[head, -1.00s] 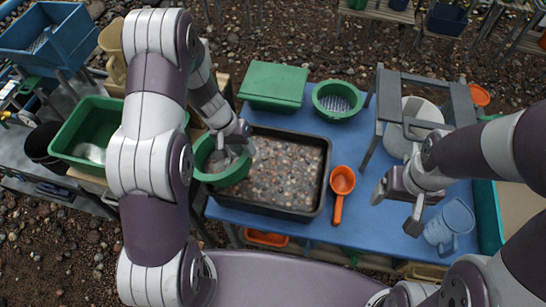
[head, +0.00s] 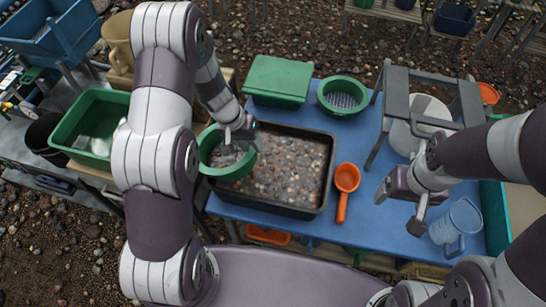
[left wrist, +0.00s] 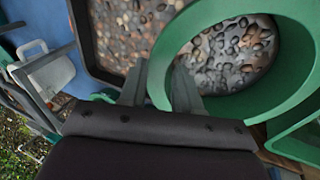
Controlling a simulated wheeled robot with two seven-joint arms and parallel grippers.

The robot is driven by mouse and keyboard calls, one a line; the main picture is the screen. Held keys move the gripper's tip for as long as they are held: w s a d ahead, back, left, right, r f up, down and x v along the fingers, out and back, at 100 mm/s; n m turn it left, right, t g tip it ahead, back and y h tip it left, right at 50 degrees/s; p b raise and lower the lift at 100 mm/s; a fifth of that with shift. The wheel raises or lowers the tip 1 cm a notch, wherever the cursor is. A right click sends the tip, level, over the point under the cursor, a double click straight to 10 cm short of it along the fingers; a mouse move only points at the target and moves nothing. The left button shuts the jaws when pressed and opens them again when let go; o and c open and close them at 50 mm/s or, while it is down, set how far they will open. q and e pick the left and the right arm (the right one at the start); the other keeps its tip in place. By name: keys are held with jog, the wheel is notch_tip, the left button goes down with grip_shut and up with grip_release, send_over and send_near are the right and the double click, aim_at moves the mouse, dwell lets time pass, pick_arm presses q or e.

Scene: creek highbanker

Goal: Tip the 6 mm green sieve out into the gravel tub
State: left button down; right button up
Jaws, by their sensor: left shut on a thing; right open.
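A round green sieve (head: 232,173) with gravel in it is held above the left end of the black gravel tub (head: 329,180). The tub holds a layer of mixed pebbles. My left gripper (head: 242,136) is shut on the sieve's rim on its right-hand side. In the left wrist view the fingers (left wrist: 160,88) clasp the green wall of the sieve (left wrist: 290,60), and dark and pale stones lie inside it. Any mesh size mark is not visible. My right gripper (head: 402,205) is open and empty above the right part of the blue table.
A second green sieve (head: 342,109), empty with its mesh showing, stands behind the tub beside a green box (head: 279,78). An orange scoop (head: 346,178) lies right of the tub.

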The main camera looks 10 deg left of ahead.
pick_arm(q)
jog(key=w+d+r+h+p, duration=0.1)
jog(key=d+r+p, duration=0.2)
jog(key=d+p, duration=0.4)
jog(key=w+d+r+h+p, duration=0.1)
jog(key=d+r+p, duration=0.3)
jog(key=d, duration=1.4)
jog(key=shift+w+d+g+h+p, duration=0.3)
jog(key=shift+h+p, duration=0.5)
jog(key=shift+p, duration=1.2)
jog(key=shift+a, duration=0.1)
jog(key=shift+w+a+r+h+p, duration=0.2)
jog(key=shift+a+r+h+p, duration=0.55)
jog(key=shift+a+r+h, duration=0.75)
jog(key=shift+a+r, duration=0.1)
jog(key=shift+a, duration=0.2)
